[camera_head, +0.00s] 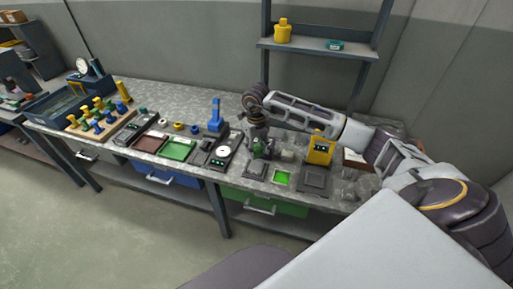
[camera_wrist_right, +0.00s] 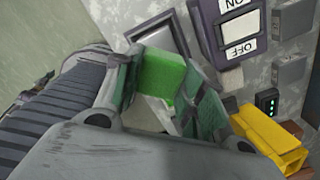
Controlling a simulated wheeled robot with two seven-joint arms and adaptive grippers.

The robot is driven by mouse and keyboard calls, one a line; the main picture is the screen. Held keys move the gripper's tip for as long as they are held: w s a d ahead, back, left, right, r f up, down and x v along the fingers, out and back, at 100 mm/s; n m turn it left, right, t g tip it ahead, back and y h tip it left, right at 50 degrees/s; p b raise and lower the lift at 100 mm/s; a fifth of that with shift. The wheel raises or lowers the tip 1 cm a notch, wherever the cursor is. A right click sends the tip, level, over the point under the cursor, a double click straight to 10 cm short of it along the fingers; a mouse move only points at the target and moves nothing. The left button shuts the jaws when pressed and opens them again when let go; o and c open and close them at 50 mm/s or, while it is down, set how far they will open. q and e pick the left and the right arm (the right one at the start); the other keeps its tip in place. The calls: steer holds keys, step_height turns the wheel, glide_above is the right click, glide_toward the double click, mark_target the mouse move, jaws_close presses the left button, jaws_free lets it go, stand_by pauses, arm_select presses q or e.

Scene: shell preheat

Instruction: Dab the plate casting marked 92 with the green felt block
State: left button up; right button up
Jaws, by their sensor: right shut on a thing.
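My right gripper (camera_head: 260,152) reaches down over the right half of the bench. In the right wrist view my right gripper (camera_wrist_right: 165,95) is shut on the green felt block (camera_wrist_right: 160,72), which sticks out between the fingertips. Grey square pieces (camera_wrist_right: 290,70) lie on the bench at the right of the wrist view; I can read no 92 on any of them, so I cannot tell which is the plate casting. My left gripper is not in view.
A panel labelled ON and OFF (camera_wrist_right: 230,35) lies near the held block. A yellow device (camera_head: 320,148) stands right of the gripper, beside a dark square plate (camera_head: 315,181). A blue stand (camera_head: 215,115) and pegs (camera_head: 97,117) are left.

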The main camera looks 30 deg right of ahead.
mark_target(256, 155)
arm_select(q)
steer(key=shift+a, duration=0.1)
arm_select(e)
steer(key=shift+a+m, duration=0.1)
steer(key=shift+m, duration=0.2)
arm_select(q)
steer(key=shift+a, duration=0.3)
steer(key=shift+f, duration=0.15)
arm_select(e)
steer(key=shift+f, duration=0.15)
steer(key=shift+f+b, duration=0.65)
steer(key=shift+f, duration=0.3)
steer(key=shift+f+b, duration=0.55)
steer(key=shift+f, duration=0.65)
steer(key=shift+f+b, duration=0.45)
steer(key=shift+f, duration=0.15)
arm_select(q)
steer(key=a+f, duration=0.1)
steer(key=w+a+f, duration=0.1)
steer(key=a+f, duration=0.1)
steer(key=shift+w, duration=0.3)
arm_select(e)
steer(key=shift+f, duration=0.1)
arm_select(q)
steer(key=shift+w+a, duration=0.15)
